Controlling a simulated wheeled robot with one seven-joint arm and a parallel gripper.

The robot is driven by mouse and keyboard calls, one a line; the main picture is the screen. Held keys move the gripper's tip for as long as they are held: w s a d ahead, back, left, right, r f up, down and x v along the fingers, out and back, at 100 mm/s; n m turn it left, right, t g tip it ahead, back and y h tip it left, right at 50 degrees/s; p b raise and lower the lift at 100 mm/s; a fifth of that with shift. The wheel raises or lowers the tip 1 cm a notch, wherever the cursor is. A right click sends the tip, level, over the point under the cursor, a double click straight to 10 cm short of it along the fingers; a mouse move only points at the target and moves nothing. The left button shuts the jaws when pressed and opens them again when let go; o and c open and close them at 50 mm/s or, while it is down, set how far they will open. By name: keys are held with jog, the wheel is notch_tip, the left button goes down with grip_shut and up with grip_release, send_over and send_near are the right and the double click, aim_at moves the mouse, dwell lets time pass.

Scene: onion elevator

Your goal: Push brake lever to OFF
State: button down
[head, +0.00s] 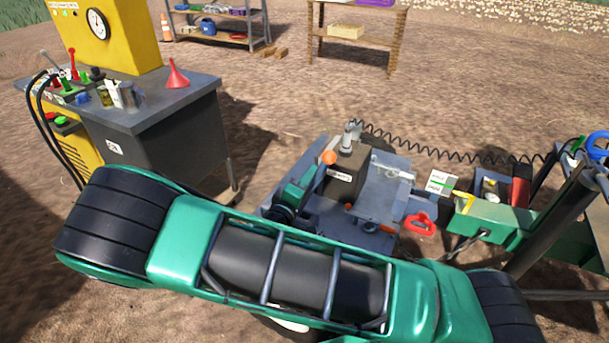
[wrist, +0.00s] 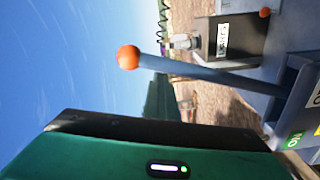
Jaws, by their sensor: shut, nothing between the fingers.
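The brake lever (wrist: 215,75) is a grey bar with an orange ball knob (wrist: 128,57), seen sideways in the wrist view. An orange knob (head: 328,157) also shows in the head view, beside a dark labelled box. My gripper (head: 300,187) is a small green and black shape close to the orange knob, shut and empty. Its fingertips are hard to make out, and I cannot tell whether it touches the lever.
A dark box with a white label (wrist: 222,40) stands beyond the lever. A red handle (head: 420,224) and a green hitch part (head: 487,222) lie to the right. A workbench (head: 150,105) with a red funnel (head: 176,75) stands left. Bare dirt lies behind.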

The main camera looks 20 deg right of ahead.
jog(key=s+a+r, duration=0.1)
jog(key=s+a, duration=0.4)
jog(key=a, duration=0.5)
jog(key=shift+s, duration=0.4)
jog(key=shift+r, duration=0.1)
jog(key=shift+d, duration=0.1)
jog(key=s+d+r+m+g+y, duration=0.1)
jog(key=s+d+m+g, duration=0.25)
jog(key=d+g, duration=0.65)
jog(key=s+d+r+m+g+y, duration=0.1)
jog(key=s+d+m+g, duration=0.3)
jog(key=d, duration=1.2)
jog(key=s+d+r+m+y, duration=0.2)
jog(key=s+r+y, duration=0.2)
jog(key=s, duration=0.5)
jog(key=s+d+r+m+y, duration=0.3)
jog(key=s+r+y, duration=0.2)
jog(key=s, duration=0.5)
jog(key=shift+s+d+r+y, duration=0.2)
jog(key=shift+d+r+y, duration=0.05)
jog(key=shift+y, duration=0.15)
